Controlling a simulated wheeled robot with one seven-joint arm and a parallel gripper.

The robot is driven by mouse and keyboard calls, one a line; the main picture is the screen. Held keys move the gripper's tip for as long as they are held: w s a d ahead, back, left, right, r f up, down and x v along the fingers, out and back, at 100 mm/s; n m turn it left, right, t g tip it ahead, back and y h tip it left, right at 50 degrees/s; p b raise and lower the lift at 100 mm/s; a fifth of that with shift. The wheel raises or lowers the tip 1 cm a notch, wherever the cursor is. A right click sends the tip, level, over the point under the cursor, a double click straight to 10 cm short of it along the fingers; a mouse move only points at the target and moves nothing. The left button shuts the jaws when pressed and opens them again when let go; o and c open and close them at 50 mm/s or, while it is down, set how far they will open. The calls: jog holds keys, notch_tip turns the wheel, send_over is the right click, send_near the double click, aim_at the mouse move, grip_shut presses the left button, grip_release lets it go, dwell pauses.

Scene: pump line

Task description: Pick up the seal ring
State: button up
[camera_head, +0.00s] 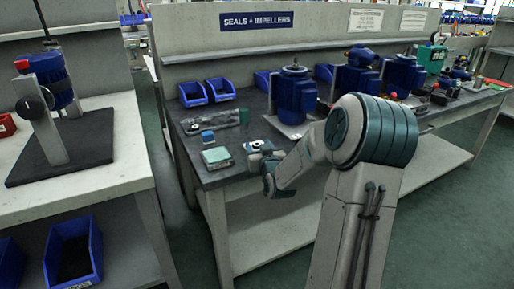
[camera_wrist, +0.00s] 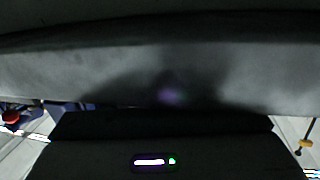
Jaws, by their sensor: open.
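I cannot make out the seal ring in either view. Small parts lie at the near left of the bench: a small blue piece (camera_head: 207,135) and a pale green-topped block (camera_head: 216,156). The end of my arm, with my gripper (camera_head: 262,148), is at the bench's near edge, to the right of these parts. The fingers are too small to make out there. In the wrist view a blurred grey surface fills the upper part, very close to the camera. A dark body with a lit strip is below it. No ring shows between the fingers.
The bench (camera_head: 185,150) carries blue bins (camera_head: 220,89), a blue pump (camera_head: 294,92) on a pale base, and more pumps to the right. A grey-green tray (camera_head: 225,118) lies behind the small parts. Another bench (camera_head: 110,150) stands left, across an aisle (camera_head: 180,215).

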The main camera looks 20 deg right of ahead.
jog(key=c, duration=1.1)
jog(key=shift+o, duration=0.2)
